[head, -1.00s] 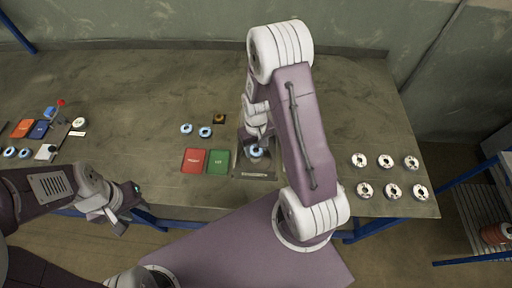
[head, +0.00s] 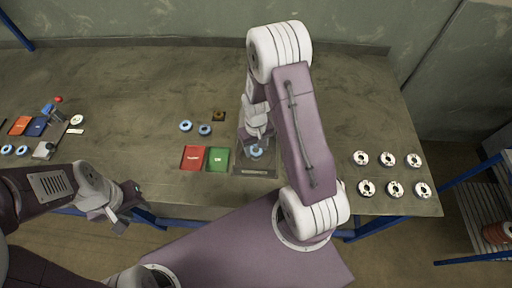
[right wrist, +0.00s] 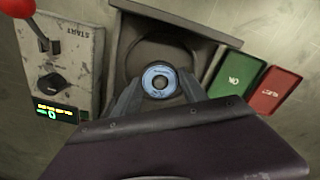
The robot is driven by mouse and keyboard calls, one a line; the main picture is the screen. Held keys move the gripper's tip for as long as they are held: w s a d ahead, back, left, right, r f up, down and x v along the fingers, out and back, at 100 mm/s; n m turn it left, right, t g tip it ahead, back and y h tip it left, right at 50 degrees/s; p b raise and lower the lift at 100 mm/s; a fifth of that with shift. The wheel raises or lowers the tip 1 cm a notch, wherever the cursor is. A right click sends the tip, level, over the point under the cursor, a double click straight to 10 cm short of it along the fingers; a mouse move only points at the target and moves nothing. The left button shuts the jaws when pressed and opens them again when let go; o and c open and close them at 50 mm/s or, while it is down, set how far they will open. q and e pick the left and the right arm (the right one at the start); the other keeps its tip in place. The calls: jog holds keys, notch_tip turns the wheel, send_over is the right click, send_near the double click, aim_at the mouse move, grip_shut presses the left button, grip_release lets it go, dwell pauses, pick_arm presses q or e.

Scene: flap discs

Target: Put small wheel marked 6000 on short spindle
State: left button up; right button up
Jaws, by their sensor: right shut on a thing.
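My right gripper (right wrist: 160,92) is shut on a small blue wheel (right wrist: 159,80) with a hole in its middle. The wheel also shows in the head view (head: 256,153), below the right gripper (head: 256,145). It is over a grey framed fixture (right wrist: 205,28) with a round recess. I cannot tell whether the wheel rests on a spindle there; its marking is too small to read. Two more blue wheels (head: 186,126) lie on the table to the left. My left gripper (head: 122,208) is away at the table's front edge; its jaws are unclear.
A START box (right wrist: 72,62) with a red-knobbed lever stands beside the fixture. A green tray (head: 217,159) and a red tray (head: 193,158) lie left of it. Several silver wheels (head: 388,160) lie at the right. Another station (head: 43,150) stands far left.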

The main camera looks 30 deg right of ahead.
jog(key=shift+f+b, duration=0.45)
jog(key=shift+f, duration=0.25)
jog(key=o, duration=1.7)
jog(key=shift+o, duration=0.2)
notch_tip(320, 180, up, 8)
jog(key=p, duration=0.7)
jog(key=shift+f, duration=0.3)
